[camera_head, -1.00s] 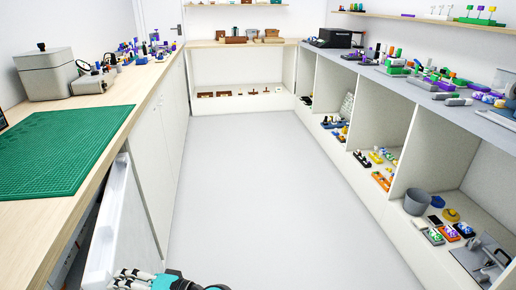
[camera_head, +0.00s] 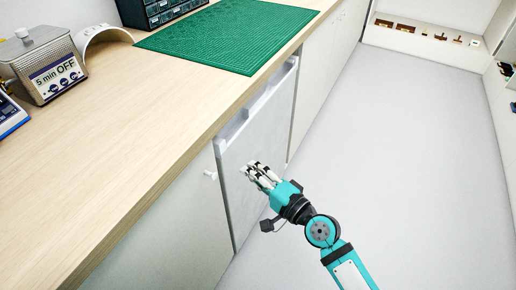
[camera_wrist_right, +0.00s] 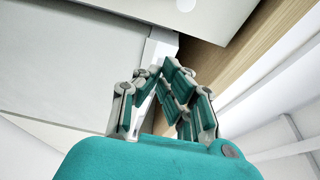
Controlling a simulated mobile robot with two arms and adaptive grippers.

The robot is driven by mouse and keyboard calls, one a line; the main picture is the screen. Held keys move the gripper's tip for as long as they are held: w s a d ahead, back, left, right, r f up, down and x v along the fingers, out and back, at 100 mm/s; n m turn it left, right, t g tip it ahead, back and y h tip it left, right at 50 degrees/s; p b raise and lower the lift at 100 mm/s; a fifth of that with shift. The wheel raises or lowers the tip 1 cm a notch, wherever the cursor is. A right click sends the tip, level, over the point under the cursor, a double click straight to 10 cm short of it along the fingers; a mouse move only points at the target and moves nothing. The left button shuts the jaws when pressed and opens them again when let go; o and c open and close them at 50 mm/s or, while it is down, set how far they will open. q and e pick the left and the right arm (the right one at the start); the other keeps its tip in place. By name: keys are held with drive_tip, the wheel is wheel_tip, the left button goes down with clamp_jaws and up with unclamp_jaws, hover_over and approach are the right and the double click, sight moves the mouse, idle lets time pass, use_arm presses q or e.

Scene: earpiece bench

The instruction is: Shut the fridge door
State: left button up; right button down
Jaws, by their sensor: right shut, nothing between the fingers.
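The fridge door (camera_head: 265,140) is a pale grey-white panel under the wooden counter. It stands almost in line with the cabinet fronts; its top edge shows below the counter, and I cannot tell whether it is fully closed. My right gripper (camera_head: 262,175) is shut and empty, with its fingertips at the outer face of the door; whether they touch cannot be told. In the right wrist view the shut fingers (camera_wrist_right: 165,85) point toward pale panels and the wooden counter edge. My left gripper is out of view.
The counter (camera_head: 130,125) carries a green mat (camera_head: 230,35), a metal device (camera_head: 45,62) and a dark drawer box (camera_head: 155,8). A small white knob (camera_head: 209,175) is on the cabinet left of the door. The grey floor (camera_head: 405,140) is clear.

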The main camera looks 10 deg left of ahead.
drive_tip(key=v, duration=0.5)
drive_tip(key=shift+s+d, duration=0.15)
drive_tip(key=shift+d, duration=0.05)
